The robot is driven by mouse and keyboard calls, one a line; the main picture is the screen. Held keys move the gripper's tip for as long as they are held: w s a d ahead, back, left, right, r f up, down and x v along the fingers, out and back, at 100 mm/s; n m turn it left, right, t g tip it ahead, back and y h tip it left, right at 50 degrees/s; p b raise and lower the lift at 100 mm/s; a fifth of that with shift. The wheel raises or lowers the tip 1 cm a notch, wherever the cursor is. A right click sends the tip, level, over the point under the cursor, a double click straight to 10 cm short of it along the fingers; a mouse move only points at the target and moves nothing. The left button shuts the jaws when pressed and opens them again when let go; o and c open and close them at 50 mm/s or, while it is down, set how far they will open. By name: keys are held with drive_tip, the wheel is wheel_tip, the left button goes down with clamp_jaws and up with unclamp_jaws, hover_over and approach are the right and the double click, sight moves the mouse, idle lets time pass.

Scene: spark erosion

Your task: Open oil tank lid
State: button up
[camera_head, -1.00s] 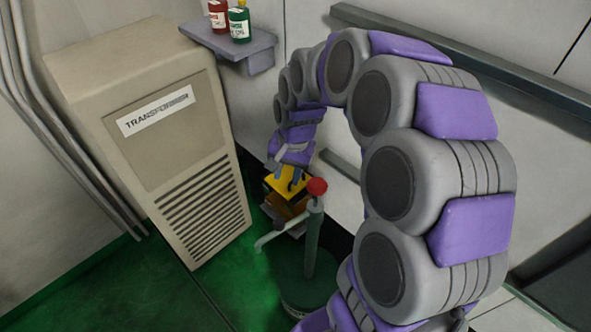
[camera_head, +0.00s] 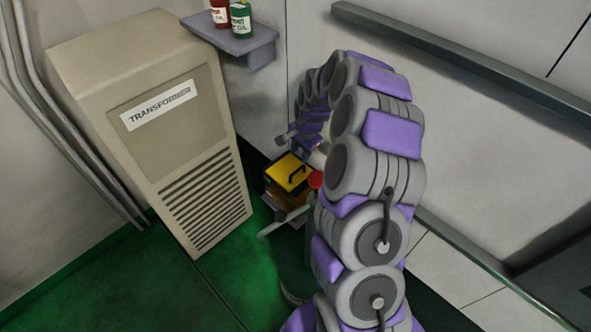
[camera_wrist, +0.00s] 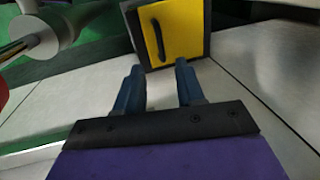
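The oil tank (camera_head: 284,196) is a dark box with a yellow lid (camera_head: 291,172) and a black handle (camera_head: 295,175). It stands low by the wall, right of the transformer. In the wrist view the yellow lid (camera_wrist: 170,30) and its black handle (camera_wrist: 158,38) are at the top. My gripper (camera_wrist: 156,70) points toward the lid with its two blue fingers apart and nothing between them. The fingertips appear just short of the handle. In the head view the gripper is mostly hidden behind my arm.
A beige transformer cabinet (camera_head: 150,130) stands left of the tank. A wall shelf (camera_head: 240,45) holds a red bottle (camera_head: 220,14) and a green bottle (camera_head: 241,20). A pump with a red knob (camera_head: 315,180) stands close in front of the tank. Green floor (camera_head: 215,275) is free at front left.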

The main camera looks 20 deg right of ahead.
sight(295, 172)
drive_tip(key=f, duration=0.3)
drive_tip(key=w+f+b, duration=0.1)
drive_tip(key=f, duration=0.3)
drive_tip(key=w+f, duration=0.1)
drive_tip(key=f, duration=0.2)
drive_tip(key=shift+a+f, duration=0.3)
drive_tip(key=shift+f, duration=0.1)
clamp_jaws()
idle(0.9)
